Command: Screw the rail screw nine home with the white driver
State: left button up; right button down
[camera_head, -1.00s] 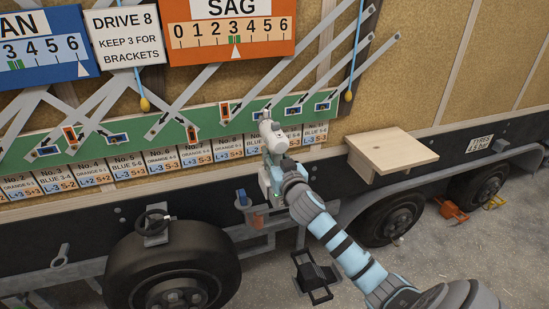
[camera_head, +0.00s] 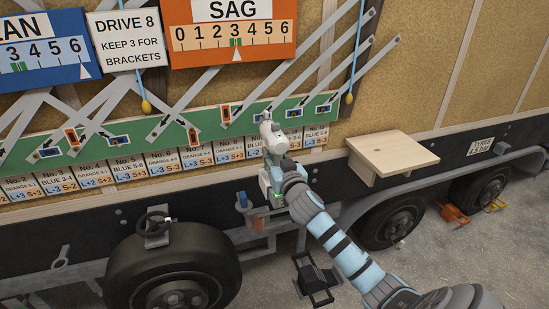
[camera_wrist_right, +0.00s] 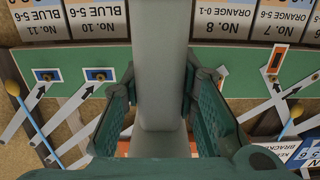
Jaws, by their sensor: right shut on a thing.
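The white driver (camera_head: 269,133) is held in my right gripper (camera_head: 282,166) against or just in front of the green rail (camera_head: 210,122); contact cannot be told. In the right wrist view the driver (camera_wrist_right: 162,40) runs between the two green fingers (camera_wrist_right: 160,82), which are shut on it. It covers the place between the No. 8 and No. 10 labels, so rail screw nine is hidden. In the head view a small blue edge (camera_head: 258,119) shows just left of the driver's head. My left gripper is out of view.
Blue plates at ten (camera_head: 294,112) and eleven (camera_head: 322,109) lie to the right. The orange SAG board (camera_head: 270,45) hangs above, its pointer near 3. A wooden shelf (camera_head: 392,148) juts out to the right. A wheel (camera_head: 172,262) stands below.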

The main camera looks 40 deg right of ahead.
jog(key=shift+w+d+r, duration=0.1)
jog(key=shift+w+r, duration=0.05)
jog(key=shift+w, duration=0.15)
dwell(0.8)
dwell(0.5)
jog(key=shift+v, duration=0.9)
jog(key=shift+s+p, duration=0.3)
jog(key=shift+s, duration=0.25)
jog(key=s+d+b, duration=0.1)
jog(key=s+d, duration=0.4)
jog(key=s, duration=0.1)
